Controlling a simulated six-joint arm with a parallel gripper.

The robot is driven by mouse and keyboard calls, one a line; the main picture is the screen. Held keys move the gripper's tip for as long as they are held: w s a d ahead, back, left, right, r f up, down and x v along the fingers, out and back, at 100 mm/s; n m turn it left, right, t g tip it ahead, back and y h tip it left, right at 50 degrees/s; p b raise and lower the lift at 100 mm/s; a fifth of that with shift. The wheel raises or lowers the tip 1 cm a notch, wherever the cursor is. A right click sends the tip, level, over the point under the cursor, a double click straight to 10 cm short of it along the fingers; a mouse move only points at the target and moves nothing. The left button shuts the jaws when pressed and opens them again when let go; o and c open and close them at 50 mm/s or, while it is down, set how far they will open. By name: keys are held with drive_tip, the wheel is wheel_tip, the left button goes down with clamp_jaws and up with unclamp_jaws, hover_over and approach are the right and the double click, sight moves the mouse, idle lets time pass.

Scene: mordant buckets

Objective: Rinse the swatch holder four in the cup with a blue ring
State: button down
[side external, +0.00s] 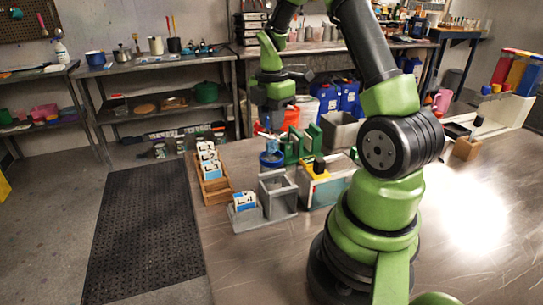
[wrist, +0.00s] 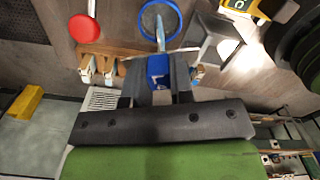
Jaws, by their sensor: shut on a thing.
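My gripper (side external: 272,104) is shut on a blue block (wrist: 158,68), the top of a swatch holder, in the wrist view. A pale blue strip (wrist: 160,36) runs from it toward a blue ring (wrist: 160,8). In the side view the strip (side external: 275,121) hangs below my gripper, and the blue ring (side external: 271,160) shows beneath it. I cannot tell whether the strip's tip is inside the ring or above it. The cup body is not clear. No number is readable on the held holder.
A wooden rack (side external: 213,190) with white and blue holders stands at the table's left edge. An L4 tag (side external: 243,201) stands beside a grey open stand (side external: 278,194). A red disc (wrist: 85,28) shows in the wrist view.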

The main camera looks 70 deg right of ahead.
drive_tip(key=shift+r, duration=1.55)
